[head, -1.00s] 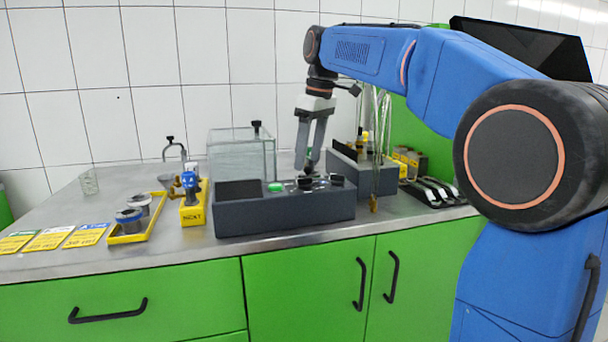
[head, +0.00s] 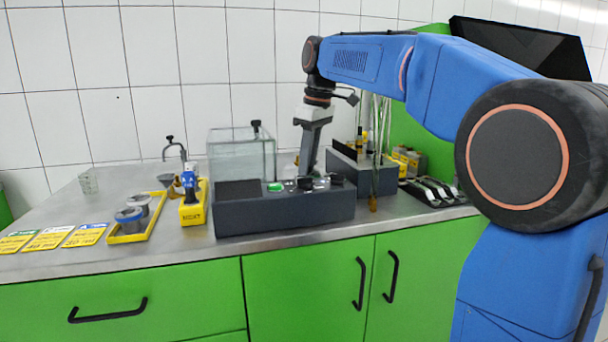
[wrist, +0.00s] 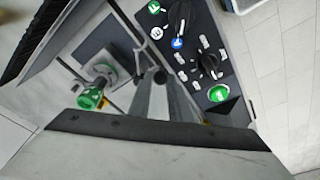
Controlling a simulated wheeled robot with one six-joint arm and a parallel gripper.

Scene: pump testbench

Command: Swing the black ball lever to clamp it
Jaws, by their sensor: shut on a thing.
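In the head view my gripper (head: 306,172) points down behind the dark control box, tilted a little, its fingers seen almost as one. In the wrist view its two grey fingers (wrist: 151,80) reach forward to a small dark ball (wrist: 160,75) at their tips, apparently the black ball lever. The gripper is shut on it. The fingers hide most of the lever, and its exact angle cannot be told. In the head view the lever is hidden behind the gripper and the box.
The dark control box (head: 285,208) has a green button (wrist: 219,93) and black knobs (wrist: 209,63) close beside the fingers. A green-labelled fitting (wrist: 92,97) stands on their other side. A glass tank (head: 240,155) stands left of my gripper, and a dark rack with tubes (head: 378,180) stands right.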

